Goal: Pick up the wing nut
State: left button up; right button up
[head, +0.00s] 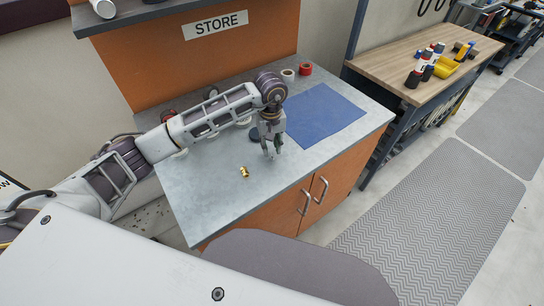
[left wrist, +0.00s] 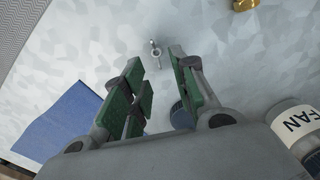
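A small grey metal piece with a ring, which looks like the wing nut (left wrist: 155,52), lies on the metal worktop (left wrist: 90,45) in the left wrist view. I cannot make it out in the head view. My left gripper (left wrist: 156,68) is open and points down at the worktop. The wing nut shows between and just beyond its fingertips, with nothing seen gripped. In the head view the left gripper (head: 271,153) is low over the worktop, left of the blue mat. My right gripper is not in view.
A brass fitting (head: 244,172) lies near the left gripper. A blue mat (head: 322,116) lies to the right. A dark round object (left wrist: 181,116) and a jar labelled FAN (left wrist: 300,130) stand close to the fingers. Tape rolls (head: 305,69) sit at the back.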

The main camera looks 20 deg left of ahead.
aim_at(272, 157)
pick_arm(q)
jog(key=shift+f, duration=1.25)
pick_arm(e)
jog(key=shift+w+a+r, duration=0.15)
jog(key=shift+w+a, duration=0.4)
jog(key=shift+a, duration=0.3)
pick_arm(q)
jog(key=shift+c, duration=0.4)
grip_shut()
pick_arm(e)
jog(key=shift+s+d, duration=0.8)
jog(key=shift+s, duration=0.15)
